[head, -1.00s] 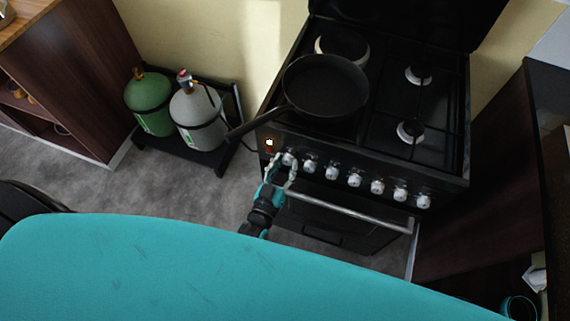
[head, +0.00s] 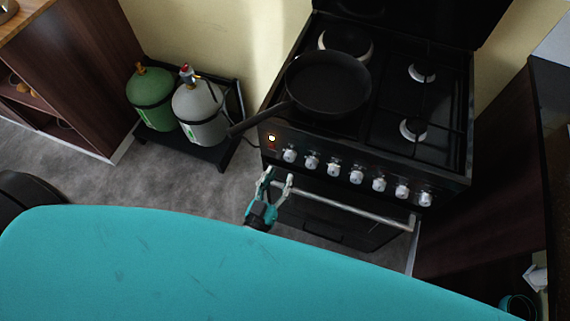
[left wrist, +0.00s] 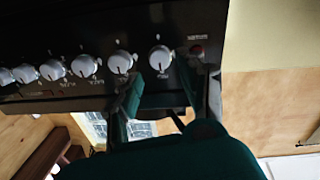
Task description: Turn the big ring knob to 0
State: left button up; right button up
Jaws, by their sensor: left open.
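A row of white knobs runs along the front panel of the black stove (head: 455,183). The leftmost knob (head: 289,155) is nearest my left gripper (head: 278,176). The gripper is open and empty, with its fingertips just short of this knob and apart from it. In the left wrist view the same knob (left wrist: 160,58) sits beyond the gap between the open fingers (left wrist: 162,88), its pointer mark near the top. The labels are too small to read, so I cannot tell which knob is the big ring knob.
A black frying pan (head: 328,84) stands on the front left burner, its handle overhanging the stove's left edge. An oven handle bar (head: 350,207) runs below the knobs. A lit indicator (head: 271,138) is left of them. Green (head: 152,98) and grey (head: 201,112) gas cylinders stand left.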

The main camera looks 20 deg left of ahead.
pick_arm(q)
jog(key=s, duration=0.6)
jog(key=shift+a, duration=0.25)
